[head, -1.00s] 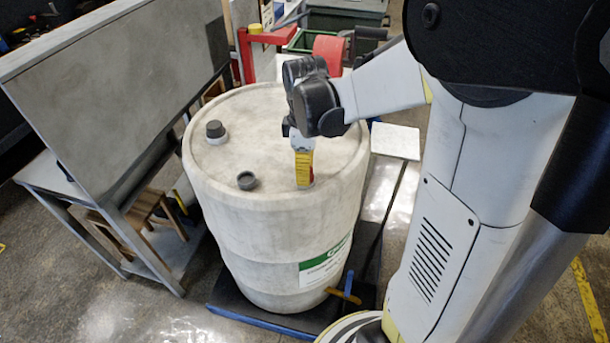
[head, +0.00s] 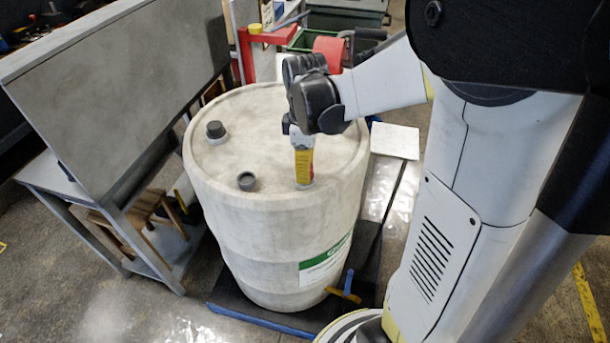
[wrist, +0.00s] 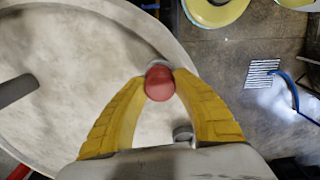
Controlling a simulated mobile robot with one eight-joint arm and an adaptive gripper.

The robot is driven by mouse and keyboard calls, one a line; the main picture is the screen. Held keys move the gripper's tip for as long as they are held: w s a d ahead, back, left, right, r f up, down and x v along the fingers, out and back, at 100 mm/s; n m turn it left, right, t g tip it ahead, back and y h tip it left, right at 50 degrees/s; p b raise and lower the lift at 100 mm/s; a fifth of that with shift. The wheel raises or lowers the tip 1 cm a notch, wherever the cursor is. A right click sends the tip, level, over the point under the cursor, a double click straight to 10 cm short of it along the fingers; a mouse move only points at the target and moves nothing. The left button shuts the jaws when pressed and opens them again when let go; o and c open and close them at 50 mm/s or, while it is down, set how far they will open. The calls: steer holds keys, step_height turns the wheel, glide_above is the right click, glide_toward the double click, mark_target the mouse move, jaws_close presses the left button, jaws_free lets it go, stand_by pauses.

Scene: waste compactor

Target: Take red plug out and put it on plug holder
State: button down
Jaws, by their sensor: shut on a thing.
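The red plug (wrist: 158,86) shows in the wrist view between the two yellow fingertips of my gripper (wrist: 160,77), which is shut on it. A pale ring is partly visible just beyond the plug. In the head view my gripper (head: 304,176) points down at the right part of the white drum's top, and its fingers mostly hide the plug. I cannot tell whether the plug is still seated in the drum. I cannot identify the plug holder with certainty in either view.
The white drum (head: 245,221) has a dark cap (head: 215,131) and a smaller grey cap (head: 246,181) on its top. A grey panelled bench (head: 120,80) stands left. A small white plate (head: 395,141) lies right of the drum. A red frame (head: 262,37) stands behind.

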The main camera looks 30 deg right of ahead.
steer(key=shift+r+p, duration=1.8)
steer(key=shift+r, duration=0.6)
